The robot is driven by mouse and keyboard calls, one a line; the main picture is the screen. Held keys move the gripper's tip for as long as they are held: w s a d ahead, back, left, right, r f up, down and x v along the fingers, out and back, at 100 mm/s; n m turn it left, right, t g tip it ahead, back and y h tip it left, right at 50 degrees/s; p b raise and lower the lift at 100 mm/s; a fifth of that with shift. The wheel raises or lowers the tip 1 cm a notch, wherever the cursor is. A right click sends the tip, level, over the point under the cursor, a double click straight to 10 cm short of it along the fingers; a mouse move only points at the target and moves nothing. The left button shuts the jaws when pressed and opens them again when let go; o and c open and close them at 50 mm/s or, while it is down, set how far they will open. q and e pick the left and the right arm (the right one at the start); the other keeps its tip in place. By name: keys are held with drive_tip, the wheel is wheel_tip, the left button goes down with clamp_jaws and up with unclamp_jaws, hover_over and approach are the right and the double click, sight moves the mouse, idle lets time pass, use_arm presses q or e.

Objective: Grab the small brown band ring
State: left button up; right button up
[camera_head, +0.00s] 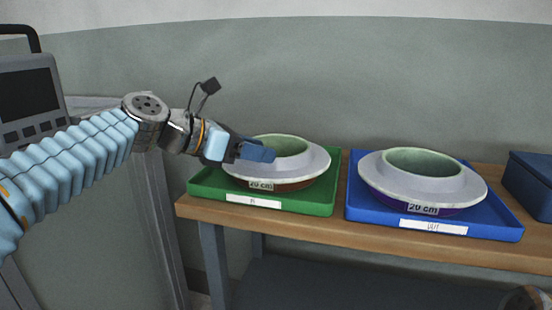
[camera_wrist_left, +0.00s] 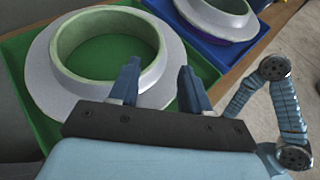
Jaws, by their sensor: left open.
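The brown band ring (camera_head: 290,186) is a pale grey flanged mould with a greenish raised collar and a brown band under its flange. It lies on the green tray (camera_head: 317,207) and carries a "20 cm" label. My left gripper (camera_head: 266,153) is open and empty at the ring's left side, overlapping flange and collar in the head view. In the left wrist view, the gripper (camera_wrist_left: 156,76) has its blue fingers apart, with part of the ring's flange (camera_wrist_left: 60,90) showing between them. I cannot tell whether they touch it. My right gripper is not in view.
A similar ring with a purple band (camera_head: 449,211) and "20 cm" label lies on a blue tray (camera_head: 500,231) to the right. A dark blue box (camera_head: 530,187) stands at the far right of the wooden bench (camera_head: 300,228). A grey wall rises behind.

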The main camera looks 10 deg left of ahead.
sight(283, 159)
use_arm(q)
drive_tip(key=x, duration=0.6)
drive_tip(key=shift+w+d+f, duration=0.1)
drive_tip(key=shift+w+d, duration=0.15)
drive_tip(key=shift+d, duration=0.05)
clamp_jaws()
